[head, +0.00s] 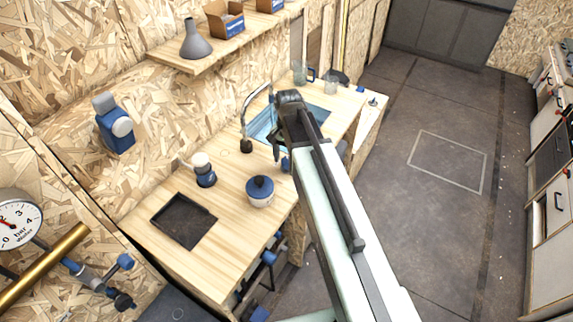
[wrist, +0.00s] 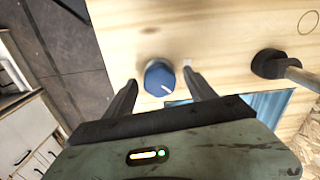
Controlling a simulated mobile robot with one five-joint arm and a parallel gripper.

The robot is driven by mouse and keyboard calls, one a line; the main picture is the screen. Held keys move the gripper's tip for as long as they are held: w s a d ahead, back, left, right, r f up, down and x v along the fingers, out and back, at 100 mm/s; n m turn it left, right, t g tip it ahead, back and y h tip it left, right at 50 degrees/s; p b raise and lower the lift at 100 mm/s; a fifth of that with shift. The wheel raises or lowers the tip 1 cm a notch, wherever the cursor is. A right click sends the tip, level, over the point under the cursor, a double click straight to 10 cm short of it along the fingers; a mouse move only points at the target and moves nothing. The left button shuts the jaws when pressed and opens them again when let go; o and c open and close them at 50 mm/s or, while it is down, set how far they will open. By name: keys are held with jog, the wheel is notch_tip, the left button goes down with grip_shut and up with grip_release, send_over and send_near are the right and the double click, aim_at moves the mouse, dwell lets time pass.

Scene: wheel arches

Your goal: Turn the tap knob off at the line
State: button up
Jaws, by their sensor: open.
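The tap knob (wrist: 159,77) is a round blue knob with a white pointer line, set on the wooden worktop beside the sink. In the wrist view its pointer slants to the lower right. A small pale mark (wrist: 187,63) lies on the worktop to the right of the knob, close to the right fingertip; the pointer is not lined up with it. My gripper (wrist: 160,80) is open, with one finger on each side of the knob. I cannot tell whether the fingers touch it. In the head view my gripper (head: 279,150) hangs over the worktop, and the knob (head: 285,163) is partly hidden.
Glass jars (head: 300,72) stand beyond the sink. The floor at right is clear.

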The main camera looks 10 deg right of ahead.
jog(key=shift+r, duration=0.1)
jog(key=c, duration=1.1)
jog(key=shift+a, duration=0.25)
jog(key=shift+c, duration=1.3)
jog(key=shift+d, duration=0.2)
jog(key=shift+n, duration=1.9)
jog(key=n, duration=0.5)
